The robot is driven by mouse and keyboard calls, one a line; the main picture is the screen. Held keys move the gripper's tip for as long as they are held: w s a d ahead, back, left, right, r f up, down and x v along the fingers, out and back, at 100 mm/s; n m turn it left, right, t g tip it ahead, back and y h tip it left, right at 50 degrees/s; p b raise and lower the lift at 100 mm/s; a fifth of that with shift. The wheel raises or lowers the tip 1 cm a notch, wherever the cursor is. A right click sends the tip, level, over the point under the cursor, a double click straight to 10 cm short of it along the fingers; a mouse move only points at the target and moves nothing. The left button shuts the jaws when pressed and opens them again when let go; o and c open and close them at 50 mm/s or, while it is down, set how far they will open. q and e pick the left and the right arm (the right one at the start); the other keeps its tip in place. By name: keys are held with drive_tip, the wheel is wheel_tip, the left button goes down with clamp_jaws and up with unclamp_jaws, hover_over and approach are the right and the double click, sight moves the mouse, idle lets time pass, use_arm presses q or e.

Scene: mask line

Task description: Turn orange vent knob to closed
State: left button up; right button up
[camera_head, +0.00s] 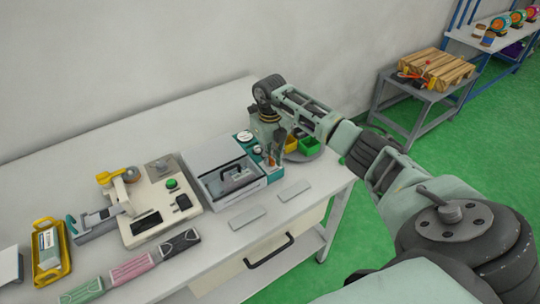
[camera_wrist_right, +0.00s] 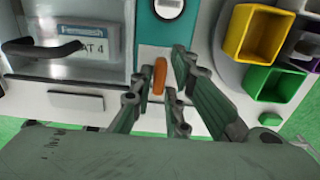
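The orange vent knob (camera_wrist_right: 160,76) shows in the right wrist view as a narrow upright bar on a white and teal panel (camera_wrist_right: 156,28). My right gripper (camera_wrist_right: 158,84) is open, with its fingers on both sides of the knob. A gap shows beside the knob, and I cannot tell whether any finger touches it. In the head view my right gripper (camera_head: 272,156) points down over the teal-edged unit at the bench's right end, and it mostly hides the knob there. My left gripper is not in view.
A clear-lidded box (camera_head: 232,182) with a dark handle stands left of the unit. Yellow (camera_wrist_right: 253,34) and green (camera_wrist_right: 274,84) bins sit close to the right of my fingers. A cream machine (camera_head: 158,210) stands farther left on the bench. The bench's back strip is clear.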

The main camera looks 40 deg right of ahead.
clamp_jaws()
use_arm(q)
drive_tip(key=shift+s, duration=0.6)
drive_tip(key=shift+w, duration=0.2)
use_arm(e)
drive_tip(key=shift+m, duration=1.3)
drive_tip(key=m, duration=0.6)
drive_tip(key=shift+r+m, duration=0.1)
drive_tip(key=shift+m, duration=0.2)
drive_tip(key=m+p, duration=0.1)
drive_tip(key=m, duration=0.3)
use_arm(q)
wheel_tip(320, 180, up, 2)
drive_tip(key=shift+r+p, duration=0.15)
drive_tip(key=shift+p, duration=0.55)
use_arm(e)
drive_tip(key=m, duration=0.4)
drive_tip(key=shift+m, duration=0.3)
